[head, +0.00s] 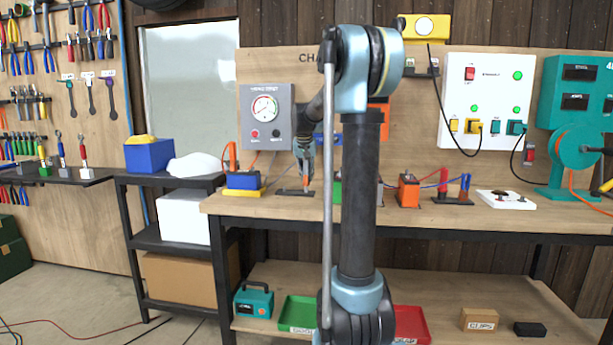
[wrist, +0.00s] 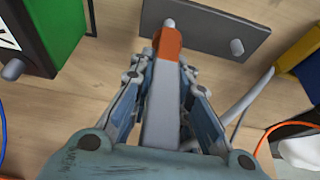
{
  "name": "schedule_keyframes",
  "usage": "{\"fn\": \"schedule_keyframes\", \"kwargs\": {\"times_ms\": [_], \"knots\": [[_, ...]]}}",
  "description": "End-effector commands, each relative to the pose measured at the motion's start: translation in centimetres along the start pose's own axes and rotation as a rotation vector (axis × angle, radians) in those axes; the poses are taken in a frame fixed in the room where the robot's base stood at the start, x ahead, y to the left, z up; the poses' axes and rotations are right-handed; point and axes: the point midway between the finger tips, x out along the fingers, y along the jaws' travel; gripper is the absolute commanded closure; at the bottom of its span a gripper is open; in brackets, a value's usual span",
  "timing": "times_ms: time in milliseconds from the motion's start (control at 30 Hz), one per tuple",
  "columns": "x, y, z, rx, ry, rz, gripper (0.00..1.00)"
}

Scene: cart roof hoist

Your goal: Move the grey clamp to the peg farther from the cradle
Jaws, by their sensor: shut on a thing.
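The grey clamp (wrist: 160,105) with an orange tip is in my gripper (wrist: 163,85), between both fingers, in the wrist view. Its orange end reaches over the near edge of a dark plate with two pegs. One peg (wrist: 169,23) is just beyond the orange tip; I cannot tell whether they touch. The other peg (wrist: 237,47) is bare, on the side of a blue-and-yellow unit (wrist: 305,62), perhaps the cradle. In the head view my gripper (head: 304,172) points down over the plate (head: 294,192), right of the blue unit in its yellow base (head: 243,188).
A green box (wrist: 62,30) stands close to the left of my gripper in the wrist view. A grey cable (wrist: 247,103) runs along its right side. An orange unit (head: 408,192) stands farther right on the bench (head: 270,208). My arm hides the bench middle.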

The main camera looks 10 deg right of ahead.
Motion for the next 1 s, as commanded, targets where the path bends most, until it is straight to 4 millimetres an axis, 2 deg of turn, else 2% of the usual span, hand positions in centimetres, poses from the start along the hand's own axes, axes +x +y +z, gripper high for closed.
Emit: {"fn": "schedule_keyframes", "kwargs": {"times_ms": [1000], "knots": [[1.9, 0.0, 0.8, 0.001, 0.0, 0.0, 1.0]]}}
